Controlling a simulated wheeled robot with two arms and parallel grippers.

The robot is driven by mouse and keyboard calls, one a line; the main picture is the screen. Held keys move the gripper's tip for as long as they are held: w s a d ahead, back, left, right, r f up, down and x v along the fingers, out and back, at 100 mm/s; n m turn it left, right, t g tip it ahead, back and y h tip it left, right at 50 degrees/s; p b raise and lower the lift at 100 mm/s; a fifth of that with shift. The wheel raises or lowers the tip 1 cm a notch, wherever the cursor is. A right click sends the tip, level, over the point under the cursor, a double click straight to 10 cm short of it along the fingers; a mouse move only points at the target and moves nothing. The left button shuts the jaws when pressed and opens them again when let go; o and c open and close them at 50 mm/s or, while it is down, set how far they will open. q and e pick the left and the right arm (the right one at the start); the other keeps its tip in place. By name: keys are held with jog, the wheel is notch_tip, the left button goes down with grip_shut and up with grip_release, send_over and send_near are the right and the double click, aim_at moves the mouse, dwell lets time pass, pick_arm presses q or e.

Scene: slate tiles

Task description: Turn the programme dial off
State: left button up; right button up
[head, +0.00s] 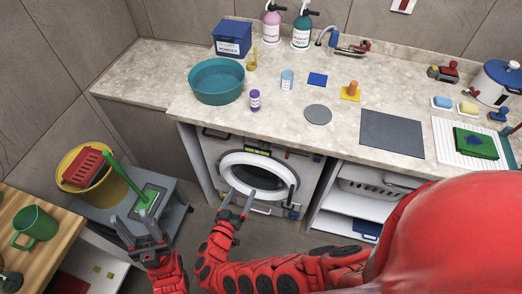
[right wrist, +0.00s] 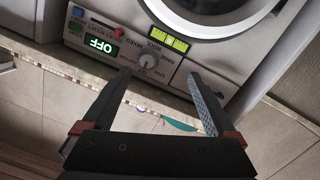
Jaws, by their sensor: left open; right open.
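The washing machine (head: 211,150) stands under the counter, its round door shut. In the right wrist view its control panel appears upside down. The programme dial (right wrist: 148,61) is a small round pale knob with a red mark, on a panel with small printed labels. A display (right wrist: 102,47) beside it reads OFF. I cannot make out the dial's exact setting. My right gripper (head: 237,203) is open and empty in front of the machine; the dial lies beyond its fingertips, apart from them. My left gripper (head: 136,229) is open and empty near the grey stool.
A yellow-green display (right wrist: 168,39), a red button (right wrist: 120,33) and a blue button (right wrist: 78,12) share the panel. The grey stool (head: 181,212) holds a yellow bucket (head: 105,190) at left. A shelf with a basket (head: 362,187) stands right of the machine.

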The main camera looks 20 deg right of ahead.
jog(key=m, duration=0.2)
jog(key=m+t+p, duration=0.2)
send_near(263, 147)
jog(key=b+x, duration=0.1)
jog(key=x, duration=0.7)
jog(key=shift+b, duration=0.4)
jog(key=shift+w+d+r, duration=0.1)
jog(key=shift+w+d, duration=0.2)
jog(key=shift+w, duration=0.1)
jog(key=c, duration=1.4)
jog(key=shift+o, duration=0.2)
jog(key=shift+n, duration=0.4)
